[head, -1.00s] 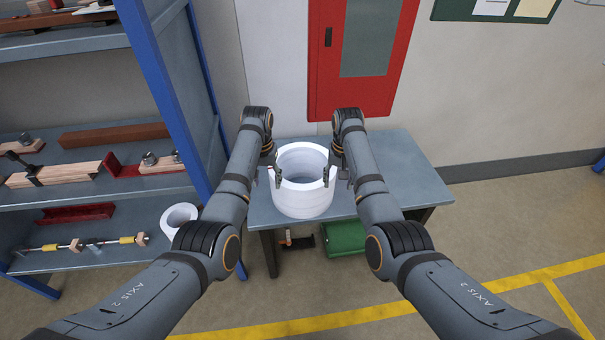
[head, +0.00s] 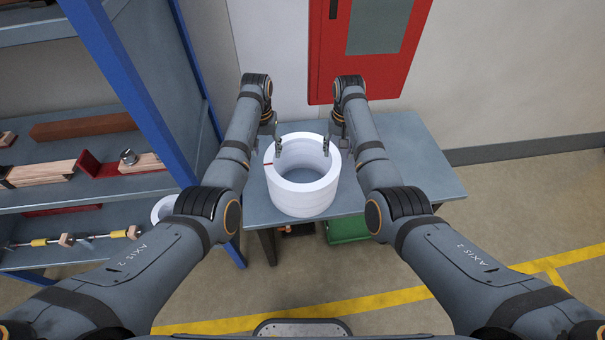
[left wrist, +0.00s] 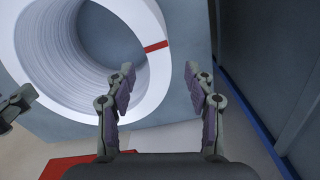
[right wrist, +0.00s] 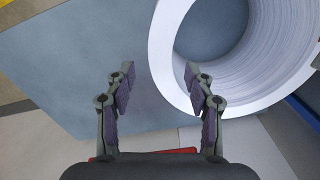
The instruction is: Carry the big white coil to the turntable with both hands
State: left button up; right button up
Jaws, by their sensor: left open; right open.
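The big white coil (head: 305,197) stands upright on the grey table (head: 400,160), with its round opening facing up and a small red mark on the left of its rim. My left gripper (head: 277,148) is open over the left back part of the rim. In the left wrist view (left wrist: 165,88) one finger overlaps the opening and the other is outside the ring. My right gripper (head: 328,147) is open at the right back part of the rim. In the right wrist view (right wrist: 160,85) the rim shows between its fingers. Contact with the coil cannot be told. No turntable shows.
A blue-framed shelf (head: 150,100) with wooden parts and rods stands at the left; a smaller white ring (head: 163,206) lies there. A red cabinet (head: 322,60) hangs behind the table. A green box (head: 347,228) sits underneath. The floor at the right is open, with yellow lines.

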aim_at(270, 168)
pick_arm(q)
notch_tip(270, 168, down, 10)
jog(key=shift+w+r, duration=0.1)
jog(key=shift+w, duration=0.05)
pick_arm(e)
notch_tip(270, 168, down, 10)
jog(key=shift+w+r, duration=0.1)
jog(key=shift+w, duration=0.05)
pick_arm(q)
grip_shut()
pick_arm(e)
grip_shut()
